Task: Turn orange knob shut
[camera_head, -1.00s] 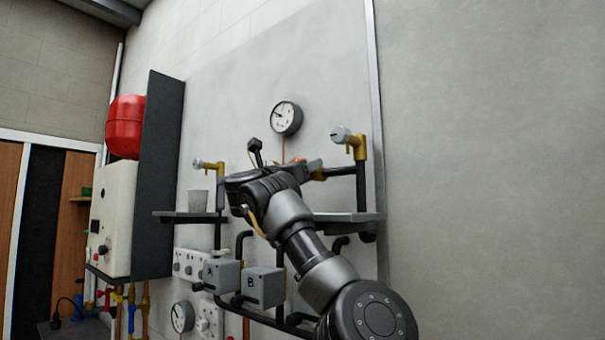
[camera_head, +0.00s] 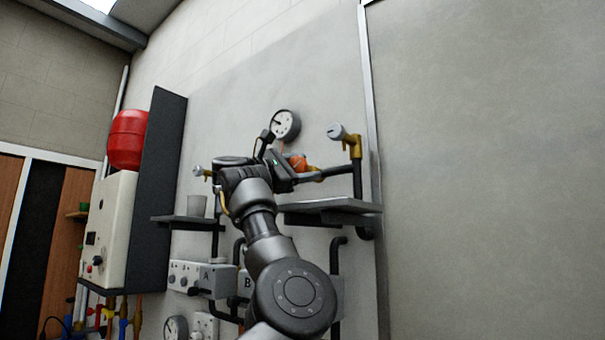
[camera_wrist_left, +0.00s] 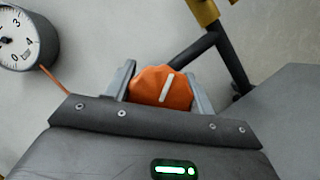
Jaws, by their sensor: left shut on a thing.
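The orange knob (camera_wrist_left: 160,88) has a white line on its face, tilted a little right of upright in the left wrist view. It also shows in the head view (camera_head: 298,163), partly behind my gripper, on the brass and black pipework. My left gripper (camera_wrist_left: 160,92) has one grey finger on each side of the knob and is shut on it. In the head view the left gripper (camera_head: 288,165) reaches the knob from the left. The right gripper is not in view.
A pressure gauge (camera_head: 286,125) sits on the wall just above the knob. A brass valve with a grey knob (camera_head: 345,137) stands to the right. A grey shelf (camera_head: 330,206) lies below. A red tank (camera_head: 127,139) and white boiler (camera_head: 110,225) are at left.

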